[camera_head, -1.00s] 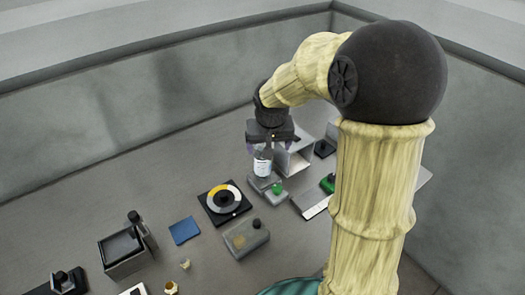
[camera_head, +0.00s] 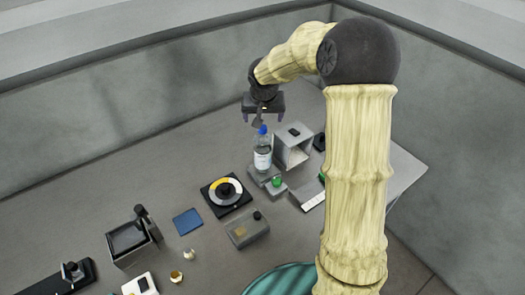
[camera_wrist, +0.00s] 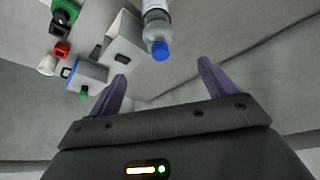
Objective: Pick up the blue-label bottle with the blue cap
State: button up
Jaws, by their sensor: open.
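The blue-label bottle (camera_head: 262,152) stands upright on a small grey stand (camera_head: 262,174) in the head view. It is clear, with a white and blue label and a blue cap (camera_head: 262,130). In the wrist view the bottle (camera_wrist: 157,22) shows at the top, its blue cap (camera_wrist: 161,50) pointing toward the jaws. My gripper (camera_head: 259,121) is open and empty, above the bottle and apart from it. In the wrist view the purple fingers of my gripper (camera_wrist: 162,78) are spread, with the cap beyond the gap between them.
A grey open-sided box (camera_head: 294,146) stands close to the bottle's right. A green knob (camera_head: 277,181) is at the stand's front. A round dial (camera_head: 226,192), a blue pad (camera_head: 187,221) and a grey box (camera_head: 247,230) lie in front and left. Bare table lies behind left.

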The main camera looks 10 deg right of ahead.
aim_at(262, 133)
jog(key=p+x, duration=0.1)
jog(key=x, duration=0.6)
jog(key=shift+w+f+p, duration=0.2)
jog(key=shift+f+p, duration=0.1)
jog(key=shift+p, duration=0.05)
jog(key=shift+p+x, duration=1.35)
jog(key=shift+x, duration=1.25)
jog(key=shift+r, duration=0.1)
grip_shut()
